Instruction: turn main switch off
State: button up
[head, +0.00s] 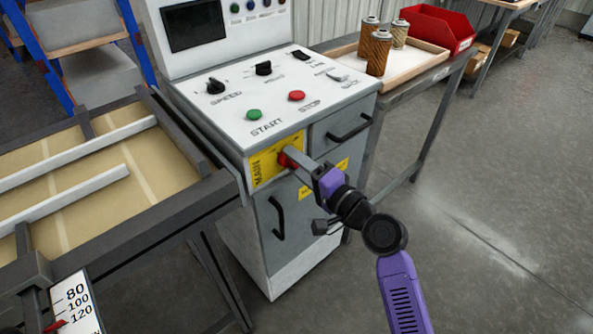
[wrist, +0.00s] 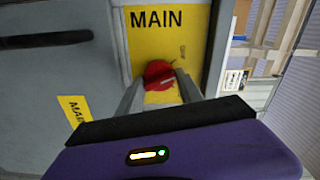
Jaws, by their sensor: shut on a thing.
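The main switch is a red rotary knob (wrist: 158,76) on a yellow plate (wrist: 150,20) marked MAIN, on the front of the grey-white control cabinet. In the head view the red knob (head: 288,158) shows partly behind my fingers. My gripper (wrist: 162,84) is shut on the knob, with one finger on each side of it. In the head view my gripper (head: 292,158) reaches the plate from the right. The fingers cover part of the knob, and I cannot tell its exact setting.
The cabinet top carries a green START button (head: 254,115), a red STOP button (head: 297,96) and black knobs. A drawer handle (head: 349,128) and a door handle (head: 278,218) stick out near my arm. A conveyor frame (head: 190,205) stands at the left. Floor at the right is clear.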

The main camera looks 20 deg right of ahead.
jog(key=shift+f+n+b, duration=0.1)
jog(key=shift+n+b, duration=1.45)
jog(key=shift+n, duration=0.65)
jog(key=o, duration=1.4)
jog(key=v, duration=0.7)
jog(key=shift+s, duration=0.4)
jog(key=shift+d, duration=0.1)
